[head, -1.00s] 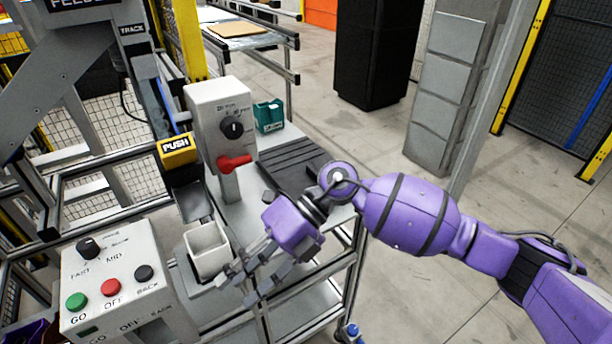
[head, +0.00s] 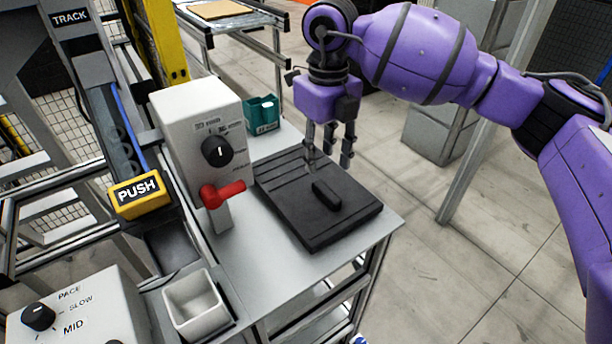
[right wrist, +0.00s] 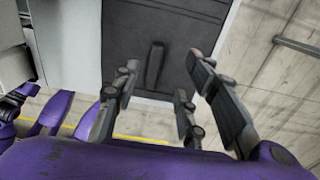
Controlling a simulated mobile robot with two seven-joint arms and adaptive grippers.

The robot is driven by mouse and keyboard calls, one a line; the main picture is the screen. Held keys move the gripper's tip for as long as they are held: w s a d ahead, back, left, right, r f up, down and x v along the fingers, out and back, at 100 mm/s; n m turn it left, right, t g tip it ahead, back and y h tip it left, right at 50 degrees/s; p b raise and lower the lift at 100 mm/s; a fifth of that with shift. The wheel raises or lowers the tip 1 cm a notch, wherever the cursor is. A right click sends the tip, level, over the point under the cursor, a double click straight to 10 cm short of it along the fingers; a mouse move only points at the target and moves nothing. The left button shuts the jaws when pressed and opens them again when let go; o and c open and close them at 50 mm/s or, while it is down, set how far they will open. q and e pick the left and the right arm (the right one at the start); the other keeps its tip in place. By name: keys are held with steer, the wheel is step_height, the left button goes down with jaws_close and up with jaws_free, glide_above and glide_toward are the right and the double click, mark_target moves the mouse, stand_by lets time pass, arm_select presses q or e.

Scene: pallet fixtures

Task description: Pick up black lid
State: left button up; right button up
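The black lid (head: 334,222) is a flat rectangular plate with grooves across its far part and a raised bar handle (head: 326,194) near its front. It lies on the grey bench top beside the white control box. My right gripper (head: 328,160) points down above the lid's far right part, with its fingers spread and empty. In the right wrist view the lid (right wrist: 185,55) and its upright handle (right wrist: 155,66) lie beyond the open fingers (right wrist: 165,95). The handle is not between the fingertips.
The white control box (head: 200,130) with a red lever (head: 222,194) stands left of the lid. A teal bin (head: 262,114) sits behind it. A white square cup (head: 197,305) and a yellow PUSH block (head: 137,194) are at the left. Open floor lies right of the bench.

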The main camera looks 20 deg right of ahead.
mark_target(324, 188)
steer(key=shift+f, duration=0.5)
steer(key=shift+s+f, duration=0.5)
steer(key=shift+f, duration=0.05)
steer(key=shift+s+f, duration=0.2)
steer(key=shift+f, duration=0.1)
step_height(324, 188, down, 4)
steer(key=shift+a+f+p, duration=0.1)
steer(key=shift+f+p, duration=0.15)
steer(key=shift+p, duration=0.15)
steer(key=c, duration=0.5)
jaws_close()
arm_select(q)
steer(key=shift+s+a+r, duration=0.1)
steer(key=shift+s+r, duration=0.2)
steer(key=shift+s, duration=0.1)
steer(key=shift+s, duration=0.1)
arm_select(e)
steer(key=shift+r, duration=0.1)
